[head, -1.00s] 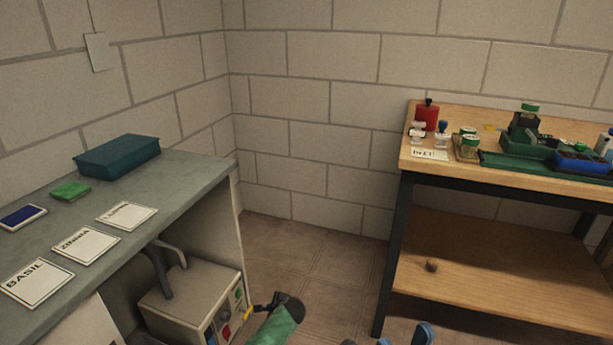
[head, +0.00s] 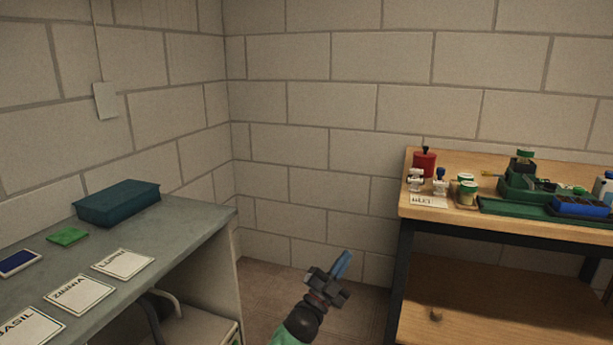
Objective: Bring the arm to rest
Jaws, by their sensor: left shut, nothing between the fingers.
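My left gripper (head: 343,264) shows at the bottom middle of the head view, at the end of my green and black arm. Its blue fingers are shut with nothing between them. It is raised in the open gap between the grey bench and the wooden table, apart from both. My right gripper is out of the picture.
The grey bench (head: 185,238) on the left holds a teal box (head: 118,203), a green block (head: 67,237), a blue pad (head: 18,262) and cards reading LUPIN (head: 122,263), ZINNIA (head: 79,294) and BASIL (head: 28,328). The wooden table (head: 450,222) holds a red container (head: 424,163), pots and a green tray (head: 500,207).

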